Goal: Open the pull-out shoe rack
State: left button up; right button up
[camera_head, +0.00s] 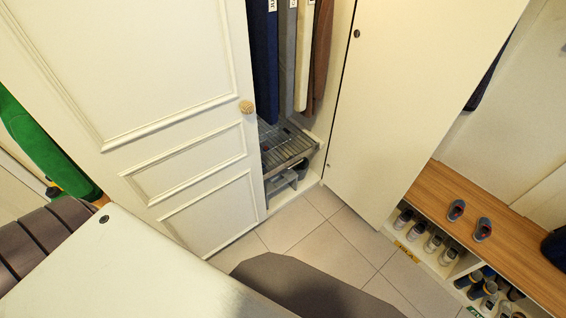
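The pull-out shoe rack (284,147) is a grey wire shelf low inside an open wardrobe, below hanging clothes. Its front rail shows in the gap between the panelled door and the wardrobe's right side. The open white door (190,110) with a round wooden knob (246,106) hides the rack's left part. How far the rack is pulled out is hard to tell. Below it, another grey item (281,182) shows in shadow. Neither of my grippers is in view.
A closed white door panel (410,90) stands right of the opening. Farther right is a wooden bench (500,222) with shoes on top and cubbies of shoes below. Tiled floor (325,225) is clear before the wardrobe. Something green (45,145) is at far left.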

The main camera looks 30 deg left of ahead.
aim_at(275, 171)
jog(key=i+l+u, duration=1.05)
jog(key=k+l, duration=0.1)
